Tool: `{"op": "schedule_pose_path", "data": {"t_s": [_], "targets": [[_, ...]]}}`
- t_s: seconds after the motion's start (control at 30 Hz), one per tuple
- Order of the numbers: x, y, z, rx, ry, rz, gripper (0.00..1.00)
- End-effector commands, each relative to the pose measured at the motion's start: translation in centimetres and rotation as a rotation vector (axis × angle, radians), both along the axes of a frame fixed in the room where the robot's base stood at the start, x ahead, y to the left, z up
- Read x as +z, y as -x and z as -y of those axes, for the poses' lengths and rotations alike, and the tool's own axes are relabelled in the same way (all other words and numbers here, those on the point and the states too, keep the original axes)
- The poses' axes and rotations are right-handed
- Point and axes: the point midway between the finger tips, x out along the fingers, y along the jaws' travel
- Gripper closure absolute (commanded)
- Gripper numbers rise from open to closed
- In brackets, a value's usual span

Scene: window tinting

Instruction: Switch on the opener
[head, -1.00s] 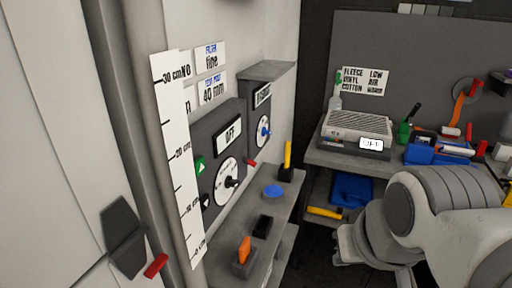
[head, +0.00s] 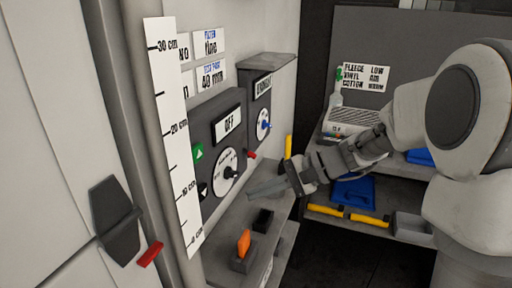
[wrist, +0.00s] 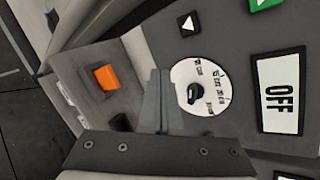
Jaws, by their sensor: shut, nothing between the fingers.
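A dark grey wall unit (head: 205,123) has a display (head: 229,123) reading OFF. It carries a green triangle button (head: 198,152), a darker triangle button (head: 202,190) and a white dial with a black knob (head: 229,172). The wrist view also shows the OFF display (wrist: 281,92), the green button (wrist: 266,4), the dark button (wrist: 189,24) and the dial knob (wrist: 195,93). I see no label naming the opener. My gripper (head: 252,193) is shut and empty, in front of the unit and above the shelf. In the wrist view its fingers overlap the dial's edge; I cannot tell contact.
A shelf (head: 218,240) below holds an orange block-like piece (head: 243,243) and a black item (head: 263,221). A second wall unit (head: 254,92) has a blue-knobbed dial (head: 263,126). A white ruler (head: 172,130) stands left. A bench with a grey device (head: 352,123) is behind my arm.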

Motion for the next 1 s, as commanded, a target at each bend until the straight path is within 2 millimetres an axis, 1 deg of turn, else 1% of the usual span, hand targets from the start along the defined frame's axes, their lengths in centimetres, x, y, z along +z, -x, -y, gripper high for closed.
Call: {"op": "schedule_pose_path", "data": {"t_s": [0.03, 0.17, 0.2, 0.27, 0.3, 0.4, 0.5, 0.6, 0.7, 1.0], "targets": [[-1.2, -1.8, 0.1, -0.038, -0.073, -0.033, 1.0], [-2.7, -6.2, 0.9, -0.141, -0.258, -0.092, 1.0], [-3.3, -7.6, 1.3, -0.175, -0.315, -0.107, 1.0], [-4.2, -9.6, 2.0, -0.226, -0.4, -0.128, 1.0], [-4.9, -10.9, 2.7, -0.261, -0.454, -0.139, 1.0], [-6.6, -13.7, 4.4, -0.346, -0.578, -0.161, 1.0], [-8.0, -15.8, 6.0, -0.416, -0.675, -0.172, 1.0], [-9.0, -17.1, 7.3, -0.466, -0.743, -0.177, 1.0], [-9.7, -17.8, 8.1, -0.495, -0.779, -0.179, 1.0], [-9.8, -18.1, 8.4, -0.506, -0.793, -0.179, 1.0]]}}
